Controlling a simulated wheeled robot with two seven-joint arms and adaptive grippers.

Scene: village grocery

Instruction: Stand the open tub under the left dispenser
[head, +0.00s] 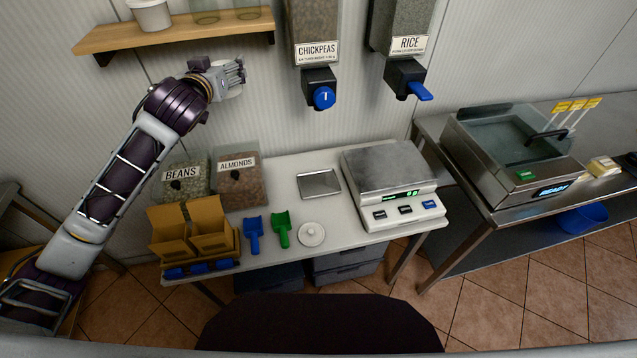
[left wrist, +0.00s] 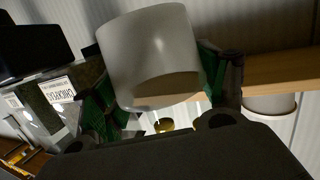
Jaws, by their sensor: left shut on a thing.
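My left gripper (head: 236,76) is raised in front of the wall, left of the left dispenser and below the shelf. It is shut on a whitish tub (left wrist: 152,55), which fills the middle of the left wrist view between the green-padded fingers. In the head view the tub (head: 231,91) is mostly hidden behind the gripper. The left dispenser (head: 316,25), labelled CHICKPEAS, hangs on the wall with a blue knob (head: 324,97). A square metal plate (head: 319,183) lies on the table below it. A round white lid (head: 311,234) lies near the table's front edge. My right gripper is out of view.
A RICE dispenser (head: 404,30) hangs to the right. A scale (head: 392,180) stands on the table. Bins of beans (head: 181,179) and almonds (head: 240,183), cardboard boxes (head: 190,230), a blue scoop (head: 254,234) and a green scoop (head: 281,229) stand left. The wall shelf (head: 175,32) holds containers.

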